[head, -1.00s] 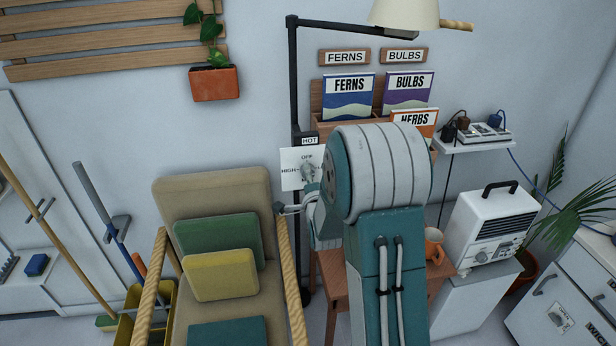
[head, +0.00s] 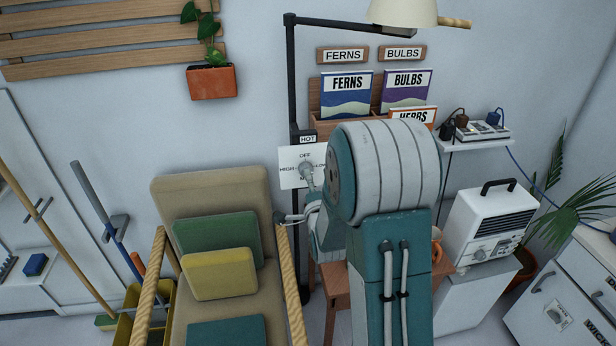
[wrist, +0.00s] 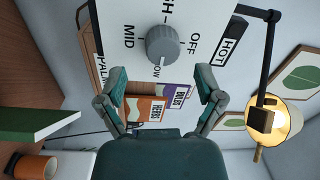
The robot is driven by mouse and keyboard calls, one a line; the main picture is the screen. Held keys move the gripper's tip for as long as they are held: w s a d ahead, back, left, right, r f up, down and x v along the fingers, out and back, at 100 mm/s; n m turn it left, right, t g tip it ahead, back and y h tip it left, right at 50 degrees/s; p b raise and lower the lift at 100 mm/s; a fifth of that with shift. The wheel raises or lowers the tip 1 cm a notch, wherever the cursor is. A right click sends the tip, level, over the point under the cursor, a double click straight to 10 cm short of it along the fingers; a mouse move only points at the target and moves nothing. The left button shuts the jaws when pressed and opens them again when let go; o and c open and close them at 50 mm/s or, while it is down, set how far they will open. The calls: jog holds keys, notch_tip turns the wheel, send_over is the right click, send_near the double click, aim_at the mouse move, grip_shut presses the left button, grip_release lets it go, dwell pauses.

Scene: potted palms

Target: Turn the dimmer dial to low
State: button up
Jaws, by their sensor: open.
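The grey round dimmer dial (wrist: 162,45) sits on a white plate (wrist: 205,20) on the lamp pole, marked OFF, LOW, MID and HIGH. In the head view the dial (head: 307,167) and plate (head: 287,181) show left of my arm. My gripper (wrist: 160,74) is open and empty. Its fingertips are spread either side of the dial's line, short of it and apart from it.
The black lamp pole (head: 291,80) rises behind the plate to a pale shade (head: 404,12). Seed packets (head: 346,93) stand in a wooden rack behind my arm. A cushioned chair (head: 208,185) is at left, and a white heater (head: 490,225) at right.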

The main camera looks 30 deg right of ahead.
jog(key=v, duration=0.4)
jog(key=shift+f, duration=0.1)
dwell(0.3)
jog(key=s+a+r+n+g+y, duration=0.4)
jog(key=s+a+r+n+g, duration=0.25)
jog(key=a+n, duration=0.2)
jog(key=s+a+r+n+g, duration=0.1)
jog(key=s+a+n+g, duration=0.1)
jog(key=s+n, duration=0.3)
jog(key=s+a+r+n+g+y, duration=0.1)
jog(key=s+a+r+n+g, duration=0.1)
jog(key=s, duration=1.2)
jog(key=a+n+g, duration=0.1)
jog(key=a+n, duration=0.1)
jog(key=n, duration=0.1)
jog(key=shift+s+a+g, duration=0.2)
jog(key=shift+s+g, duration=0.15)
jog(key=shift+n, duration=0.25)
